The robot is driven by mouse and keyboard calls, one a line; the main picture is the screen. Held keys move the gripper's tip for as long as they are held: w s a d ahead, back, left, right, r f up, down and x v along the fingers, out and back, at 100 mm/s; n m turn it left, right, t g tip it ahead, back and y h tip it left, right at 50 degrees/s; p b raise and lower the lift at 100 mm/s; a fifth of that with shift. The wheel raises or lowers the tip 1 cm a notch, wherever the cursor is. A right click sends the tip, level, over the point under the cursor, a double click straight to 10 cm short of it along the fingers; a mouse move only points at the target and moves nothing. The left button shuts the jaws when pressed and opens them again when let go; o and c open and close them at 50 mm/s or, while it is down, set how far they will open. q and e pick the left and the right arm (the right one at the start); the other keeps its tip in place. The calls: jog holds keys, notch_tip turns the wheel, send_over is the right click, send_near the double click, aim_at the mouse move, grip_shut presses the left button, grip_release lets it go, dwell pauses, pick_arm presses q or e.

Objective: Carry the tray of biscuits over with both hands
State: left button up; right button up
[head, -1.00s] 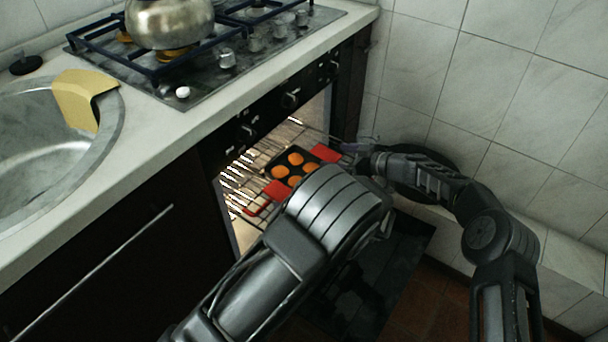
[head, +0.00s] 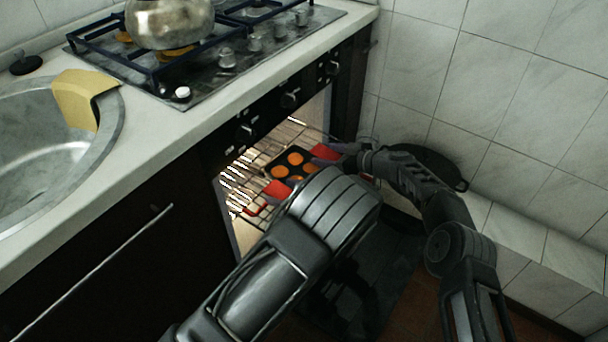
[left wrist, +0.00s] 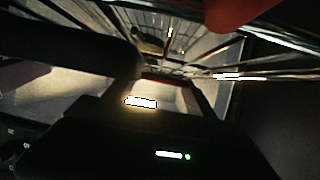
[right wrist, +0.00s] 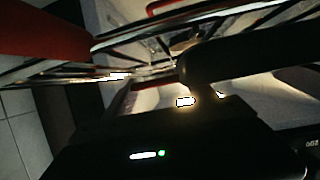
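The dark tray (head: 281,166) with several round orange biscuits (head: 295,159) sits on the wire rack in the open oven. It has a red grip at each end, the left one (head: 277,187) and the right one (head: 326,152). My left gripper (head: 294,183) is at the left red grip, mostly hidden behind my own wrist. My right gripper (head: 342,151) is at the right red grip, its fingers overlapping it. Red shows close by in the left wrist view (left wrist: 236,12) and the right wrist view (right wrist: 40,32). Whether either gripper is closed is unclear.
The oven rack (head: 238,190) extends around the tray, under the counter (head: 165,122). The hob (head: 215,70) with a metal kettle (head: 168,22) is above. A dark round pan (head: 440,168) stands by the tiled wall, behind my right arm. A sink (head: 50,140) is left.

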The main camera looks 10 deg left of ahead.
pick_arm(q)
grip_shut()
pick_arm(e)
grip_shut()
